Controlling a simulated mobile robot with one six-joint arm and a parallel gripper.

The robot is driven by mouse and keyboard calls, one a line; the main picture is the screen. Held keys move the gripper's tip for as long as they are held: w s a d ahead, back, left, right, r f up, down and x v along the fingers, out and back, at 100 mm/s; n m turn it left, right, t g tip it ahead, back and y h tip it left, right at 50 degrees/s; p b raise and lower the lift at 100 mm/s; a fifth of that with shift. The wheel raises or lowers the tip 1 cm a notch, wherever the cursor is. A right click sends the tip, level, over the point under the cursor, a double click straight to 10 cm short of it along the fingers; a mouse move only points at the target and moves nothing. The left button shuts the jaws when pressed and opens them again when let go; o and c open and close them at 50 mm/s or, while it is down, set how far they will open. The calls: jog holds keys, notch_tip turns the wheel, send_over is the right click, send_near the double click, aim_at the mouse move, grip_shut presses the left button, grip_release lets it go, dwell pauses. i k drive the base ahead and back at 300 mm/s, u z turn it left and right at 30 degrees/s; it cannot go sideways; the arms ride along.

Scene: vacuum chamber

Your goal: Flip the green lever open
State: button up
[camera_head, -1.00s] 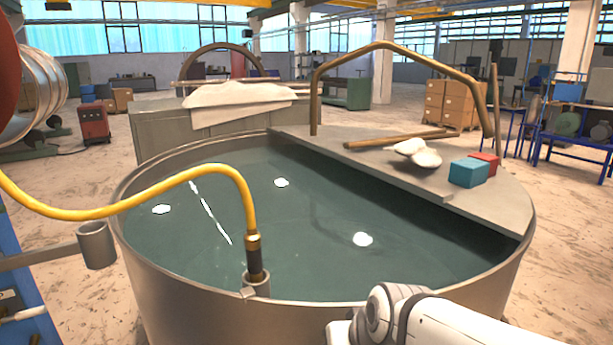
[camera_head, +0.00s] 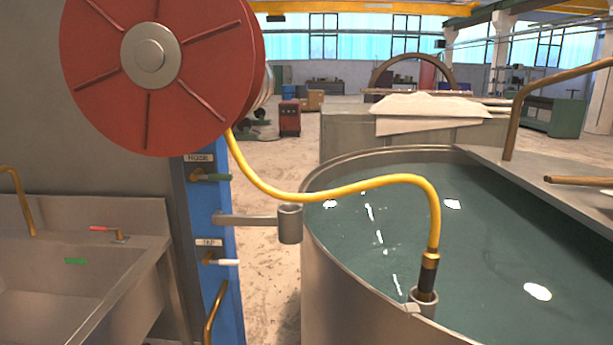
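The green lever (camera_head: 214,177) is on the blue panel (camera_head: 208,285) in the left half of the head view. It sits on a small brass valve under a label (camera_head: 200,158) that reads HOSE. The lever lies roughly level and points right. My gripper is not in view, so its state and its distance from the lever do not show.
A white lever (camera_head: 226,262) sits lower on the panel. The red hose reel (camera_head: 110,120) hangs above, its yellow hose (camera_head: 330,194) running to the water tank (camera_head: 340,270). A grey holder arm (camera_head: 250,220) juts from the panel. A sink (camera_head: 60,270) stands left.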

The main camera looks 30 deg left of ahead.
aim_at(198, 174)
jog(key=u, duration=1.85)
jog(key=k, duration=1.35)
jog(key=z, duration=0.25)
jog(key=i, duration=2.3)
jog(key=u, duration=0.45)
